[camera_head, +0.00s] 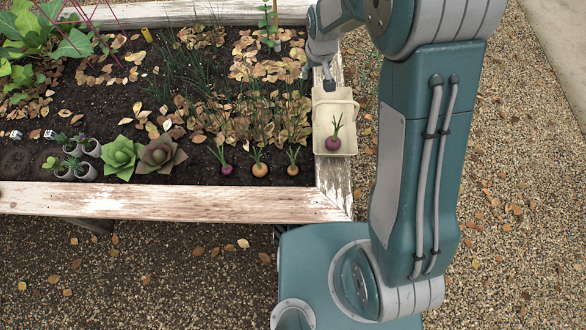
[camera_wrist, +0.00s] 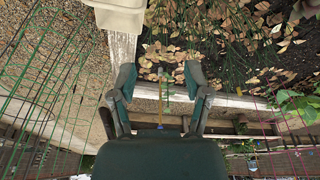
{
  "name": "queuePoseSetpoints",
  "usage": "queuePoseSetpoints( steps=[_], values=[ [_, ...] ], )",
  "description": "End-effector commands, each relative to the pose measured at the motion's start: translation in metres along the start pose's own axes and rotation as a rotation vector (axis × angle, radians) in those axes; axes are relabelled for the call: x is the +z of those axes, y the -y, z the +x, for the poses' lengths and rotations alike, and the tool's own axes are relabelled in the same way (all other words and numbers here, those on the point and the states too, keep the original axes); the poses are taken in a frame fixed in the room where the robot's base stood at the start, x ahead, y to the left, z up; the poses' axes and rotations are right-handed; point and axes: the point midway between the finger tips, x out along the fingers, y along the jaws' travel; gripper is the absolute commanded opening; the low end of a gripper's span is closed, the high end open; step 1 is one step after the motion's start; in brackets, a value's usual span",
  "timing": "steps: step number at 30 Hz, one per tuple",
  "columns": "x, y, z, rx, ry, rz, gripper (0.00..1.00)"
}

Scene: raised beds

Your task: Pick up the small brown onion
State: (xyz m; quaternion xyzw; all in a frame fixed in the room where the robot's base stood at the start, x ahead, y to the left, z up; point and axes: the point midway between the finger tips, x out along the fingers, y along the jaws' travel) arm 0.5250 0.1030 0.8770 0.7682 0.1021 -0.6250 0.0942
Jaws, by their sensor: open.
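The small brown onion (camera_head: 293,170) sits in the soil near the bed's front right corner, green shoots up. A larger brown onion (camera_head: 259,170) and a purple onion (camera_head: 227,170) stand to its left. My gripper (camera_head: 328,84) is at the far end of the cream tray (camera_head: 346,152), well behind the small brown onion and apart from it. In the wrist view my gripper (camera_wrist: 160,75) is open, with nothing between its fingers. No onion shows in the wrist view.
A purple onion (camera_head: 333,144) lies in the cream tray on the bed's right edge. Dry leafy plants (camera_head: 285,120) stand just behind the onion row. Rosette plants (camera_head: 160,155) and small pots (camera_head: 86,171) are farther left. The wooden front rim (camera_head: 170,202) borders the bed.

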Motion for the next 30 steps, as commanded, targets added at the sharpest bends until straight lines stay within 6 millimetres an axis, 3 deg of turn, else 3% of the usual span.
queuePoseSetpoints(
  steps=[1, 8, 17, 30],
  values=[
    [-0.001, 0.003, 0.016, -0.002, 0.014, -0.009, 0.62],
    [-0.004, 0.017, 0.078, -0.01, 0.048, -0.043, 0.62],
    [0.007, 0.035, 0.162, -0.019, 0.094, -0.09, 0.62],
    [0.053, 0.062, 0.285, -0.031, 0.163, -0.156, 0.62]
  ],
)
